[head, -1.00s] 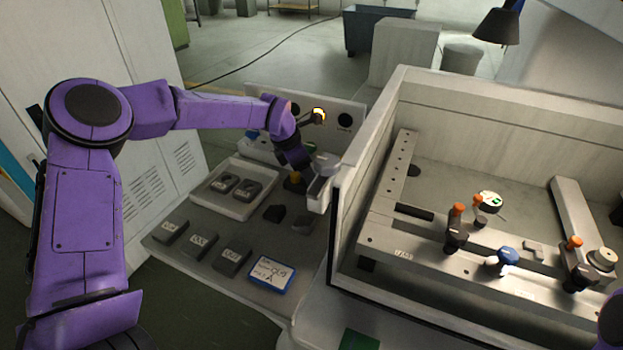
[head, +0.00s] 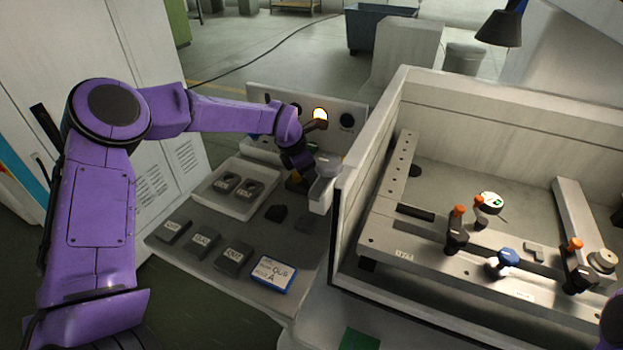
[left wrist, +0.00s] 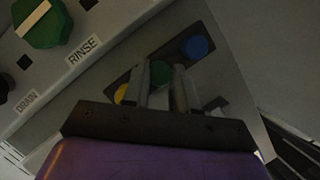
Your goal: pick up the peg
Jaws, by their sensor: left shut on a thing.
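In the left wrist view, a dark rack (left wrist: 208,62) holds round-topped pegs in a row: a yellow peg (left wrist: 121,94), a green peg (left wrist: 160,73) and a blue peg (left wrist: 194,47). The two fingers of my left gripper (left wrist: 164,88) stand on either side of the green peg and are shut on it. The peg still appears to be in the rack; its lower part is hidden. In the head view, my left gripper (head: 301,182) points down at the back of the grey bench, and the wrist hides most of the rack. My right gripper is not in view.
A white tray (head: 209,199) with dark labelled blocks lies left of the gripper. More labelled blocks and a blue-edged card (head: 273,273) lie in front. A control panel (head: 265,103) stands behind. The tall machine wall (head: 347,215) is close on the right.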

